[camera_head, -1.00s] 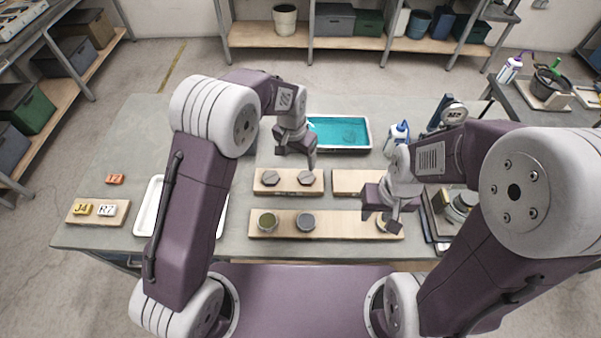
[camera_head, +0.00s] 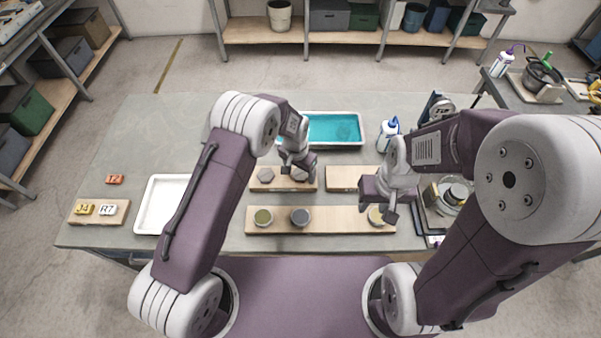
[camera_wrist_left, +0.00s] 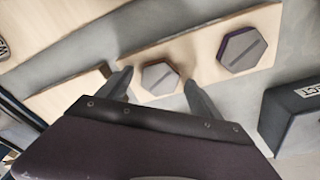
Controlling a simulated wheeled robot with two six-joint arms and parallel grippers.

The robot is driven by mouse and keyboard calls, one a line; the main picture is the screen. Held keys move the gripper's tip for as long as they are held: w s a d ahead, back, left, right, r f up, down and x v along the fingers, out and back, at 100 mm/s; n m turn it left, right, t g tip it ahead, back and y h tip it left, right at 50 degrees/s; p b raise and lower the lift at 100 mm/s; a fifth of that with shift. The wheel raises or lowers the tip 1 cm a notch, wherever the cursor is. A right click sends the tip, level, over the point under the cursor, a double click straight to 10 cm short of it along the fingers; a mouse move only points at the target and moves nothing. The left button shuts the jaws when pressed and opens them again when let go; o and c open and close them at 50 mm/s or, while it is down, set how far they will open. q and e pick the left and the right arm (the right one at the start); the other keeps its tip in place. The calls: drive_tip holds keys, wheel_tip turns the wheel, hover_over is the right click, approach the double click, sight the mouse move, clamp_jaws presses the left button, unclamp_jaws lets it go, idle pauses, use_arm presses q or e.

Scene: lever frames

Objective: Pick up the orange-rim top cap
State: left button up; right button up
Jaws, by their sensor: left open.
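Two grey hexagonal caps sit on a small wooden board (camera_head: 282,187). In the left wrist view, my left gripper (camera_wrist_left: 158,80) is open, with one finger on each side of the nearer cap (camera_wrist_left: 160,77). The farther cap (camera_wrist_left: 241,49) has a purple rim. My right gripper (camera_head: 388,212) hangs near the right end of the front board; its jaw opening is unclear.
A front board (camera_head: 340,220) carries round pieces. Another board (camera_head: 350,178) lies to the right of the caps' board. A teal-lined tray (camera_head: 335,129) is behind, a white tray (camera_head: 154,205) at left. A dark box with lettering (camera_wrist_left: 292,118) stands near the farther cap.

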sight(301, 172)
use_arm(q)
drive_tip(key=c, duration=1.1)
clamp_jaws()
drive_tip(key=shift+r, duration=0.55)
wheel_tip(301, 172, up, 3)
drive_tip(key=shift+w+b, duration=0.1)
drive_tip(key=shift+b, duration=0.65)
drive_tip(key=d+r+b, duration=0.1)
drive_tip(key=d+r, duration=0.6)
drive_tip(key=d, duration=0.4)
drive_tip(key=shift+d, duration=0.35)
